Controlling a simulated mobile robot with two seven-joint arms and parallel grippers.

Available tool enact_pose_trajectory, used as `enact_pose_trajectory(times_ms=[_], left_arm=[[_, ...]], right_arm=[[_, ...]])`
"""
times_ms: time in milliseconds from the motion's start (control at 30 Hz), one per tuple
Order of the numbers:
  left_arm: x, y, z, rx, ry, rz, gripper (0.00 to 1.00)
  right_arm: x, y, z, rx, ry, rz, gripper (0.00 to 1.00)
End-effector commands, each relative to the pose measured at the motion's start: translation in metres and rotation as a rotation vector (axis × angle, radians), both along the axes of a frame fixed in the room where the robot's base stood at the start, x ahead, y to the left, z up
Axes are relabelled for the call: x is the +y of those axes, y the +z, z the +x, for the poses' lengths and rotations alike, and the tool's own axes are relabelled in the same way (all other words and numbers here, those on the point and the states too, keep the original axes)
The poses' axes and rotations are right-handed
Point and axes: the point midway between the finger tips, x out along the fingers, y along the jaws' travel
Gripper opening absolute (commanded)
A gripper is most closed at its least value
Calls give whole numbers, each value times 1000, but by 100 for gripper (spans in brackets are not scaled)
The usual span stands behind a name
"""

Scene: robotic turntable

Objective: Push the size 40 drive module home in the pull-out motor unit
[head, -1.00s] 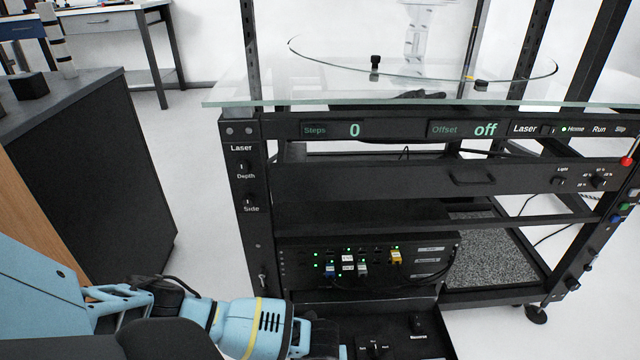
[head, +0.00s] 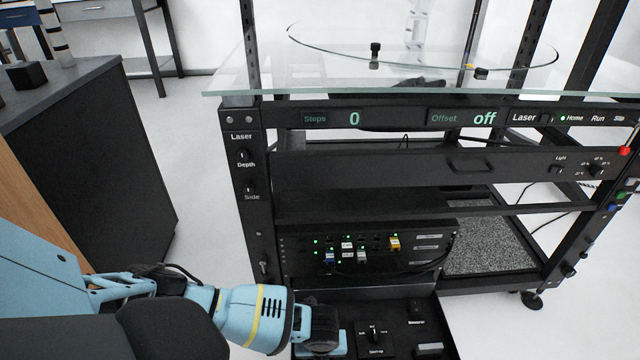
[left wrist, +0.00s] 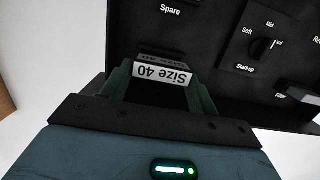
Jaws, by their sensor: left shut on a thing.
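The pull-out motor unit (head: 395,310) is a dark open drawer low on the turntable rack, with a knob and labels on its top panel. My left gripper (head: 322,328) is over the drawer's left part. In the left wrist view its two greenish fingers (left wrist: 160,88) are shut around the drive module (left wrist: 162,74), dark with a white "Size 40" label that reads upside down. The module is at the panel beside the "Spare" marking; how deep it sits is hidden. The module cannot be made out in the head view. My right gripper is not in view.
The start-up knob (head: 374,334) stands up from the panel right of my left gripper. Above the drawer is a box with cables and green lights (head: 365,252). A glass tabletop (head: 400,88) overhangs the rack. A dark cabinet (head: 90,150) stands at left, with clear floor between.

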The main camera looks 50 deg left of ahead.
Motion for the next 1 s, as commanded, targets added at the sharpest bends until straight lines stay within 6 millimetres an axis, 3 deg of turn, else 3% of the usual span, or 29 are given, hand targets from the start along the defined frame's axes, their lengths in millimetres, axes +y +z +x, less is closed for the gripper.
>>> enact_pose_trajectory(times_ms=[367,1000], left_arm=[[0,-3,0,1,0,-1,36],[0,-17,0,-1,-1,-1,36]], right_arm=[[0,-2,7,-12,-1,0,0],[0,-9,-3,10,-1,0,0]])
